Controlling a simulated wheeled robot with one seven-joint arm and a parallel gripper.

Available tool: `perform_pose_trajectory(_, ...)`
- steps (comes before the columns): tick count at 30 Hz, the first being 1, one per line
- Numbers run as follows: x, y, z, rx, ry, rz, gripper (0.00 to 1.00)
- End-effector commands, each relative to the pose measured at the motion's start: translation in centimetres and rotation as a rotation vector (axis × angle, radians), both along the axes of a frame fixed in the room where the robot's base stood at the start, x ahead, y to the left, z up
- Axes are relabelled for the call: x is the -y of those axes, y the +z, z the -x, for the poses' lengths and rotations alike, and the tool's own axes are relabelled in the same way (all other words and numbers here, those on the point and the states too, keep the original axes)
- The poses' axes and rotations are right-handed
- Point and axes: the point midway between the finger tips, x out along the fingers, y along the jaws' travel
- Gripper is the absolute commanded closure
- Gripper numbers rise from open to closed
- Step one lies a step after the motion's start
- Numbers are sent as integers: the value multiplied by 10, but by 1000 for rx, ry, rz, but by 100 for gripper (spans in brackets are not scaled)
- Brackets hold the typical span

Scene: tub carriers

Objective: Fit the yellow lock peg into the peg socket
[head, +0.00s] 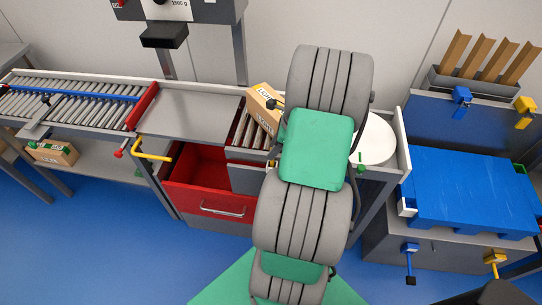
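Several peg-like pieces show around the blue carrier at the right. One yellow piece (525,106) sits on the back blue wall, beside a blue one (461,98). Another yellow piece (496,260) hangs at the front of the grey stand, beside a blue one (411,252) with a dark lower end. I cannot tell which yellow piece is the lock peg, and I cannot make out the peg socket. My arm rises through the middle of the view, left of these pieces. My gripper's fingers are hidden behind the arm.
The blue carrier (470,190) lies on the grey stand. Brown slats (490,58) stand in a tray behind it. A white round plate (374,140), a cardboard box (264,107), an open red drawer (208,195) and a roller conveyor (75,100) are left of it. Blue floor (110,250) is clear at front left.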

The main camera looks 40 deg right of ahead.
Motion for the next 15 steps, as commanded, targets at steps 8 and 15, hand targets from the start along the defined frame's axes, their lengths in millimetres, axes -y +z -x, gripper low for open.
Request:
perform_pose_trajectory(8,-4,-11,-5,1,4,1,63)
perform_pose_trajectory(15,-5,-11,-5,1,6,2,79)
